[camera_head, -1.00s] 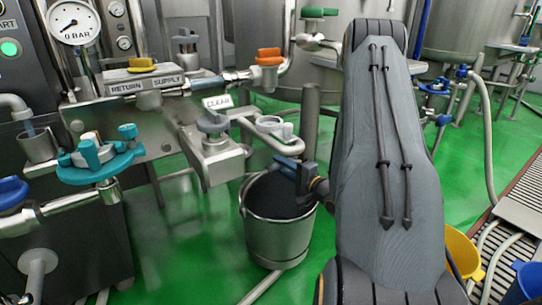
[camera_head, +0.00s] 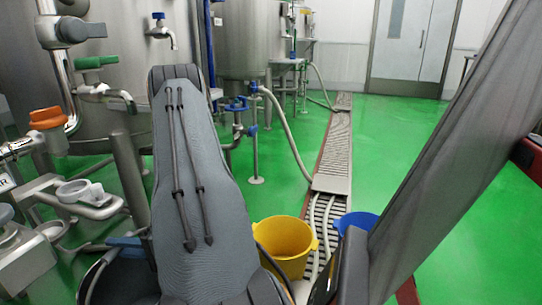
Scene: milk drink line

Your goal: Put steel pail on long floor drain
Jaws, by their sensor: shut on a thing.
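The steel pail (camera_head: 92,283) shows only in part at the lower left edge of the view, its dark inside and rim cut off by the frame and partly behind my arm. My gripper (camera_head: 126,243) is at the pail's rim, mostly hidden by my grey arm link, and is shut on the pail. The long floor drain (camera_head: 336,140) is a slatted grating with reddish edges, running from the lower middle back towards the far doors. It lies to the right of the pail and gripper.
A yellow bucket (camera_head: 284,243) and a blue bucket (camera_head: 356,222) stand at the drain's near end. Tanks and valves fill the left. Green floor (camera_head: 430,140) on the right is open.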

